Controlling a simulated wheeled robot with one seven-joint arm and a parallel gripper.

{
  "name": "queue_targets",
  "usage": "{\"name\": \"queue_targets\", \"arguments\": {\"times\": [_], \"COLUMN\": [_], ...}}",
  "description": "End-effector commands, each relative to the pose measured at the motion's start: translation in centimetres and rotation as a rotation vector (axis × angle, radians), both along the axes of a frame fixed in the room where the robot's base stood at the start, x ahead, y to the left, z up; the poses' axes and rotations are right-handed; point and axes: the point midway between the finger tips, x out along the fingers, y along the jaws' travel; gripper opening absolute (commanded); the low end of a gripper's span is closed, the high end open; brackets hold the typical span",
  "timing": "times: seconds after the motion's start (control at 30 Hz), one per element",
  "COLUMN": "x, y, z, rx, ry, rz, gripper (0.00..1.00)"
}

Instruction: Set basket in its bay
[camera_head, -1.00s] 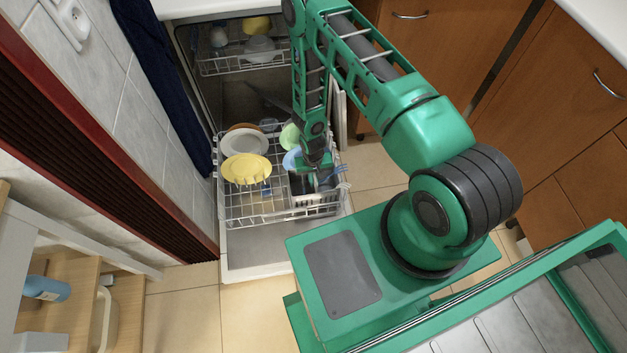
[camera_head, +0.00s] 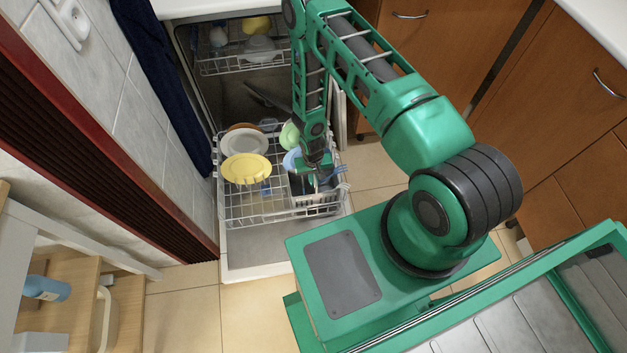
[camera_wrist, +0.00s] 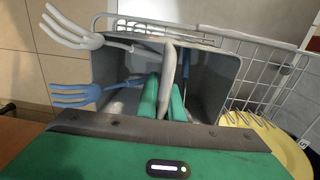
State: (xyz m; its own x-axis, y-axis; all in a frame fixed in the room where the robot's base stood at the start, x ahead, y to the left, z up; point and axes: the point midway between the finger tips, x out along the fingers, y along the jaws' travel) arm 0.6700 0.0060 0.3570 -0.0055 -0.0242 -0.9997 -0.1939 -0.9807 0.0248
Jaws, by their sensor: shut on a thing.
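The basket (camera_wrist: 215,85) is a grey open-topped cutlery holder. In the wrist view, my gripper (camera_wrist: 165,98) has its green fingers shut on the basket's light grey handle. White and blue forks (camera_wrist: 75,95) stick out of the basket on the left. In the head view, my gripper (camera_head: 318,165) is over the front right of the dishwasher's pulled-out lower rack (camera_head: 232,210). The basket (camera_head: 298,185) shows there as a dark shape below my gripper, partly hidden by it. I cannot tell whether its bottom touches the rack floor.
A yellow plate (camera_head: 245,168) and a white plate (camera_head: 243,141) stand in the rack left of the basket. Green and blue dishes are close behind my gripper. The upper rack (camera_head: 240,65) holds bowls. The rack's front left is mostly bare wire.

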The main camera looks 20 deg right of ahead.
Motion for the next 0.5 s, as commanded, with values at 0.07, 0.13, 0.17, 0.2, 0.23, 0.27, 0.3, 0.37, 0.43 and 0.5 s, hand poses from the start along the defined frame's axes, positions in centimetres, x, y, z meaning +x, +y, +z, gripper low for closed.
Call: {"name": "queue_targets", "arguments": {"times": [0.07,0.13,0.17,0.2,0.23,0.27,0.3,0.37,0.43,0.5], "x": [0.00,-0.02,-0.03,-0.04,-0.05,-0.06,-0.06,-0.07,-0.05,-0.03], "y": [0.00,0.00,0.00,-0.01,-0.01,-0.01,-0.02,-0.02,-0.01,-0.01], "z": [-0.18,-0.34,-0.41,-0.50,-0.56,-0.63,-0.71,-0.83,-0.98,-1.11], "rx": [0.000,0.000,0.000,0.000,0.000,0.000,0.000,0.000,0.000,0.000], "ry": [0.000,0.000,0.000,0.001,0.001,0.001,0.001,0.001,0.001,0.000], "rz": [0.000,0.000,0.000,0.000,0.000,0.000,0.000,0.000,0.000,0.000], "gripper": [0.00,0.00,0.00,0.00,0.00,0.00,0.00,0.00,0.00,0.00]}}
